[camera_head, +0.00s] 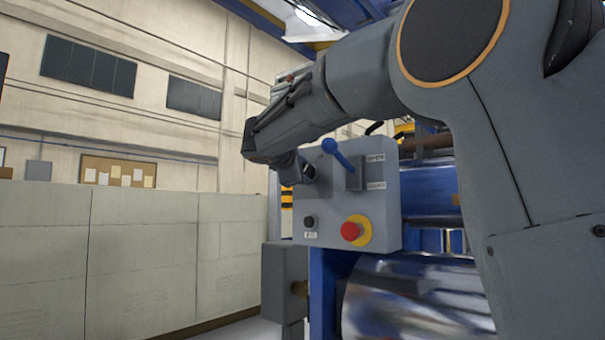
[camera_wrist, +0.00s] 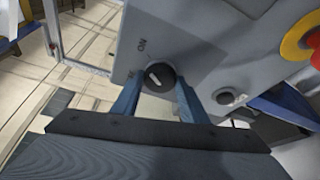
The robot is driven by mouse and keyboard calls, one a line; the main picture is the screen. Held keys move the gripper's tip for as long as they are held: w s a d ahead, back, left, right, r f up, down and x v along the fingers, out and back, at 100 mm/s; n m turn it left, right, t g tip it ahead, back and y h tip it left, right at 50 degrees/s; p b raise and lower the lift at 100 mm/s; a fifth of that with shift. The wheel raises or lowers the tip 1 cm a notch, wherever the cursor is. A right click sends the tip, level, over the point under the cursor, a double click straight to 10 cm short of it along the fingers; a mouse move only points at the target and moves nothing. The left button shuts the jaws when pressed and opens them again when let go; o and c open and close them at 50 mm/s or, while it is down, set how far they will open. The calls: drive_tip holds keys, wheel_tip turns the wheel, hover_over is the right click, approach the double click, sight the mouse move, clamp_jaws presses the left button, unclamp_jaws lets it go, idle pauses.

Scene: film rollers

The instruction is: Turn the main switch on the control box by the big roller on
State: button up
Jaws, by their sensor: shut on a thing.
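The grey control box (camera_head: 375,212) stands at the centre of the head view, and its face (camera_wrist: 205,45) fills the upper part of the wrist view. The main switch (camera_wrist: 158,77) is a round black knob with a white mark, below an "ON" label (camera_wrist: 142,46). My gripper (camera_wrist: 158,86) has one blue finger on each side of the knob and is shut on it. The mark's exact setting is hard to tell. In the head view, my gripper (camera_head: 304,171) is at the box's upper left and hides the switch.
A red button on a yellow base (camera_head: 352,230), a black button (camera_head: 309,221) and a blue-knobbed lever (camera_head: 340,155) are on the same box. The black button (camera_wrist: 225,97) is close to my right finger. A shiny roller (camera_head: 415,300) lies below the box.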

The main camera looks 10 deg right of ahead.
drive_tip(key=shift+f, duration=0.15)
drive_tip(key=o, duration=1)
drive_tip(key=shift+d, duration=0.1)
drive_tip(key=shift+o, duration=0.2)
drive_tip(key=shift+s, duration=0.1)
drive_tip(key=shift+s+a+r, duration=0.2)
drive_tip(key=shift+s+a, duration=0.05)
drive_tip(key=shift+a, duration=0.05)
drive_tip(key=v, duration=0.7)
drive_tip(key=shift+p, duration=0.35)
drive_tip(key=shift+f, duration=0.15)
